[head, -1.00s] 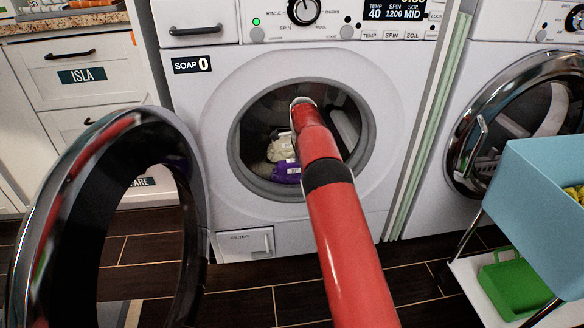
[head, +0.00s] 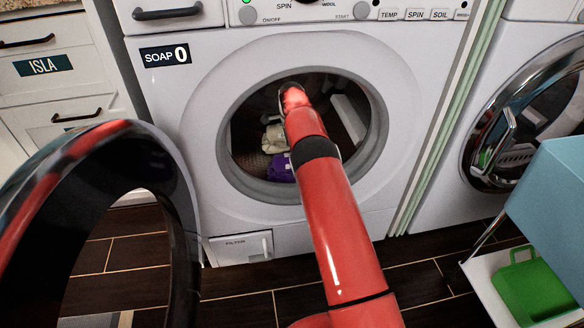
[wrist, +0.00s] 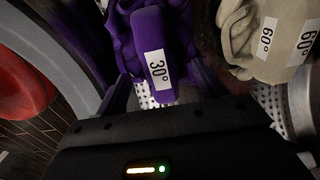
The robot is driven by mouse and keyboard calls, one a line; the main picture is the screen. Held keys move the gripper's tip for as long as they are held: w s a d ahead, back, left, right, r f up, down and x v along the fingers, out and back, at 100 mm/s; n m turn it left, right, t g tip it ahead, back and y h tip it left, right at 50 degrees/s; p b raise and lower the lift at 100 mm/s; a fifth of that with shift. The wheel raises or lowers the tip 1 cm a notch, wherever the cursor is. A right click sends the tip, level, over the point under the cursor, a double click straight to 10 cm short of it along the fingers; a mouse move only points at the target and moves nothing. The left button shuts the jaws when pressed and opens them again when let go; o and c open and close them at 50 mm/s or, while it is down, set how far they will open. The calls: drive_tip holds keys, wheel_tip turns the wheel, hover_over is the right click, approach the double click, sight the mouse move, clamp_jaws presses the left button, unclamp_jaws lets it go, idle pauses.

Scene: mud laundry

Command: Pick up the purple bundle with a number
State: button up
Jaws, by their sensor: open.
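The purple bundle (head: 280,167) lies low inside the open washer drum, near the front rim. In the wrist view the purple bundle (wrist: 152,35) carries a white label (wrist: 158,70) reading 30°. My gripper (wrist: 165,85) is open, with its fingers just below and on either side of the bundle's labelled end. I cannot tell whether they touch it. In the head view my red arm reaches into the drum and the gripper itself is hidden.
A beige bundle (wrist: 268,40) labelled 60° lies right beside the purple one. The washer's round rim (head: 232,175) surrounds my arm. The open washer door (head: 185,215) stands at left. A blue bin (head: 550,190) and a green basket (head: 535,290) are at right.

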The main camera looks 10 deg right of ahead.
wheel_tip(320, 180, down, 4)
drive_tip(key=shift+d+f, duration=0.15)
drive_tip(key=c, duration=1.4)
